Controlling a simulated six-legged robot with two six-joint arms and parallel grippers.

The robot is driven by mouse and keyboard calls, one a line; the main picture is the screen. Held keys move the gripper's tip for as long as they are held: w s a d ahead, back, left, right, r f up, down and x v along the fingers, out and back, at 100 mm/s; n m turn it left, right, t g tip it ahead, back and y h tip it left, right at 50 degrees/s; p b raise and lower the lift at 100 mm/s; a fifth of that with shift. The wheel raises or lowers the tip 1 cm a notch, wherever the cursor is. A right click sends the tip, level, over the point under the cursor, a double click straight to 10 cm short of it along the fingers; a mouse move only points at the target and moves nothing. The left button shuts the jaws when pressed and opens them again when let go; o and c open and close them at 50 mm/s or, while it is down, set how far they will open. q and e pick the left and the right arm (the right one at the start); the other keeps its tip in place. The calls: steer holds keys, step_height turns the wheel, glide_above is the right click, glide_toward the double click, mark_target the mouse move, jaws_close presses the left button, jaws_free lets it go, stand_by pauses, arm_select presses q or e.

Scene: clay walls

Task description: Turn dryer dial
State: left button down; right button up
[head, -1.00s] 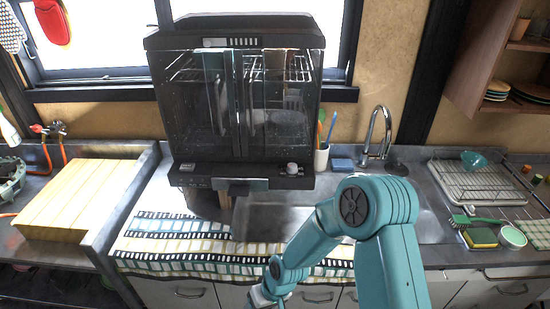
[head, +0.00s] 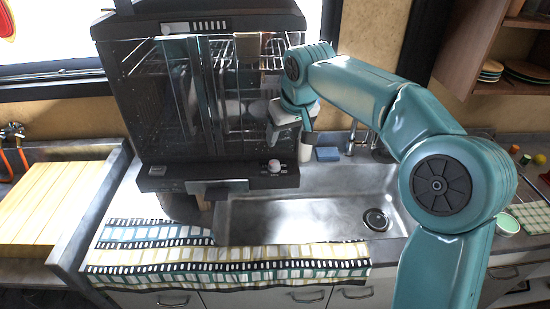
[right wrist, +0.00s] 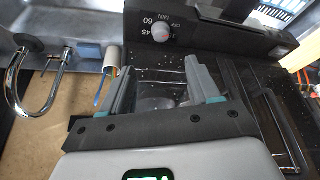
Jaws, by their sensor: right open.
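The dryer (head: 165,110) is a black cabinet with clear doors and wire racks inside, standing at the back of the counter. Its small pale dial (head: 274,165) sits at the right end of the front lower panel. In the right wrist view the dial (right wrist: 160,32) has printed marks around it, including 45, 60 and OFF. My right gripper (head: 306,135) is in front of the dryer's right side, above and right of the dial. In the wrist view its two fingers (right wrist: 162,75) are apart and empty, with the dial beyond the tips. My left gripper is not in view.
A steel sink (head: 320,205) lies below and right of the dryer. A patterned cloth (head: 230,262) covers the counter's front edge. A faucet (right wrist: 42,95), a cup with utensils (right wrist: 112,60) and a blue sponge (head: 328,154) stand near the gripper. A yellow board (head: 50,205) lies at left.

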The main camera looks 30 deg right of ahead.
mark_target(274, 163)
steer(key=p+x, duration=0.1)
steer(key=x, duration=1.2)
steer(key=shift+a+f, duration=0.15)
steer(key=shift+a, duration=0.05)
steer(key=shift+s, duration=0.15)
steer(key=c, duration=1)
